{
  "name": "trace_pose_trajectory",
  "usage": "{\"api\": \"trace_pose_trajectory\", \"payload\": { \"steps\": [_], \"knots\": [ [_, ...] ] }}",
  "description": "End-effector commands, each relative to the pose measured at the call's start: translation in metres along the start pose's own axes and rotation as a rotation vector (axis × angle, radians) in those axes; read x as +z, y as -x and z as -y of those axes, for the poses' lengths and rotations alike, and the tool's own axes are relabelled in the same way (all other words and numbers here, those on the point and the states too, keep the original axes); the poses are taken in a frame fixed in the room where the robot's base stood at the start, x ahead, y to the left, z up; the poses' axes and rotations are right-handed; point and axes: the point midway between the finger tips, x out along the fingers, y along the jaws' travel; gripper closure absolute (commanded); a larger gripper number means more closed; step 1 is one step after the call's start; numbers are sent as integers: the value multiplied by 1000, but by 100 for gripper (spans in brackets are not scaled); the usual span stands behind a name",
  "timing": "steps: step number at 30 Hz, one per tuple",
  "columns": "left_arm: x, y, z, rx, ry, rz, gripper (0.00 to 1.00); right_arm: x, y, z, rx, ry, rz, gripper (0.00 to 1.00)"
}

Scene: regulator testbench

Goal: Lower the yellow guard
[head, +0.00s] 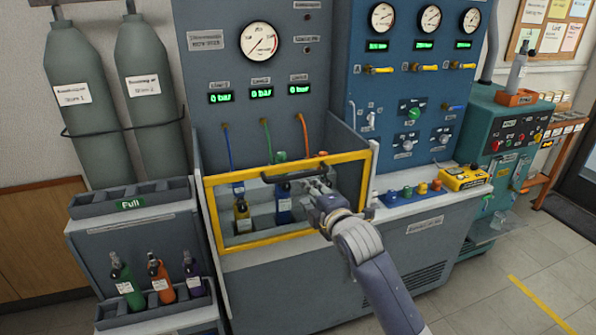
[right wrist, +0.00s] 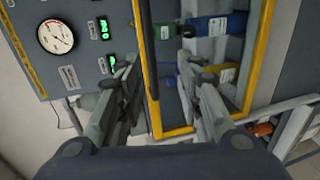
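The yellow guard (head: 217,247) is a yellow frame around a clear panel. It stands roughly upright across the front of the bench bay, with a dark handle (head: 280,176) along its top bar. Its yellow bars also show in the right wrist view (right wrist: 262,52). My right gripper (head: 318,184) is at the upper right of the guard, close to the handle. In the right wrist view the fingers of this gripper (right wrist: 158,68) are spread apart, with a yellow bar showing between them. I cannot tell whether they touch the guard. My left gripper is not in view.
A gauge (head: 258,41) and green displays are above. A rack (head: 155,305) with several small bottles stands at the left. A blue control panel (head: 407,120) is at the right.

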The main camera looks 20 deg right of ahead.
Motion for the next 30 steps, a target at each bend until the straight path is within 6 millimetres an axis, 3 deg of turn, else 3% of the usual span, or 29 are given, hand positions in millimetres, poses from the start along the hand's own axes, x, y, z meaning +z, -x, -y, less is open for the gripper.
{"api": "trace_pose_trajectory", "payload": {
  "steps": [1, 5, 21, 30],
  "knots": [
    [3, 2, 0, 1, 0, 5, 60, 0, 2, -10, 12, 14, -1, 67],
    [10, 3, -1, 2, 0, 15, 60, -1, -2, -16, 20, 26, -1, 67],
    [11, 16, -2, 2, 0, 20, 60, -1, -72, -17, 19, 21, -2, 67],
    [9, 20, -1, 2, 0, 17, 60, -1, -98, -16, 20, 22, -1, 67]
  ]
}}
